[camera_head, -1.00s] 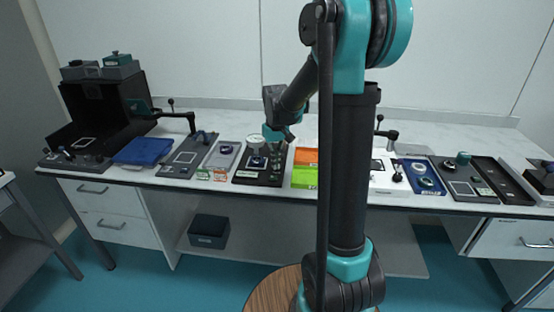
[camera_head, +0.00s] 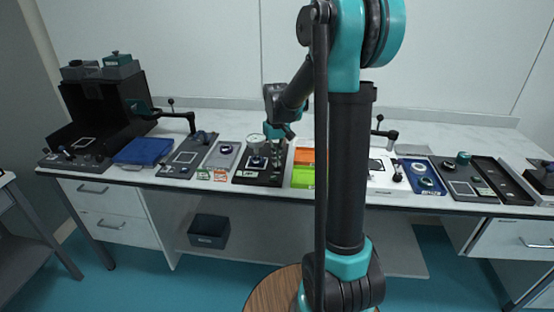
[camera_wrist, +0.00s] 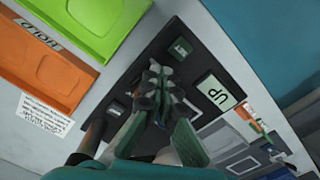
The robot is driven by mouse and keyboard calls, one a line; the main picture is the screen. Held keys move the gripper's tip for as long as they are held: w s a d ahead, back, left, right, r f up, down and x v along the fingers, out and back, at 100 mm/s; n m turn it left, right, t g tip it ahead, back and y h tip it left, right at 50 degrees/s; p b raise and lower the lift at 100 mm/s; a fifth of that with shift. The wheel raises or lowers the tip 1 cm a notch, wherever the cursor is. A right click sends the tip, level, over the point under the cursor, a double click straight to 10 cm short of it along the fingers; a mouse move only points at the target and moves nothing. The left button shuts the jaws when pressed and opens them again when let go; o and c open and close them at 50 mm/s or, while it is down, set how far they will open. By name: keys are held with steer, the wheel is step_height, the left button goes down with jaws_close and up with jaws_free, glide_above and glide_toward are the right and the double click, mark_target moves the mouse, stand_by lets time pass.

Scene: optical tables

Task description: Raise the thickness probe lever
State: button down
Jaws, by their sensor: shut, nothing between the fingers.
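The thickness probe is a black base plate (camera_head: 244,179) with a round pale dial gauge (camera_head: 256,140) at the middle of the table in the head view. My gripper (camera_head: 285,146) is low over the right side of this plate. In the wrist view, my gripper (camera_wrist: 158,84) has its dark fingertips together, with nothing seen between them, over the black plate (camera_wrist: 180,28). I cannot make out the lever clearly; my fingers cover that part. I cannot tell whether they touch it.
Orange (camera_head: 306,156) and green (camera_head: 303,177) trays stand just right of the plate. A grey plate with a ring (camera_head: 222,158) is on its left. A blue tray (camera_head: 143,151) and a black box stand farther left. More fixtures line the right side.

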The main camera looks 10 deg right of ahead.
steer(key=shift+w+d, duration=0.1)
steer(key=shift+w, duration=0.15)
steer(key=shift+w+d, duration=0.1)
steer(key=shift+w, duration=0.25)
steer(key=shift+w+d, duration=0.1)
steer(key=shift+w, duration=0.2)
steer(key=shift+r, duration=0.1)
stand_by(0.3)
step_height(320, 180, up, 7)
steer(key=s, duration=0.1)
steer(key=shift+a, duration=0.2)
stand_by(0.6)
steer(key=shift+s, duration=0.1)
steer(key=s+d+f+m+t, duration=0.1)
steer(key=s+f, duration=0.5)
steer(key=s, duration=0.6)
steer(key=s+d+f+m+t, duration=0.1)
steer(key=s+d+f+t, duration=0.1)
steer(key=s+f, duration=0.5)
steer(key=s+t, duration=0.1)
steer(key=s, duration=0.4)
steer(key=shift+d, duration=0.2)
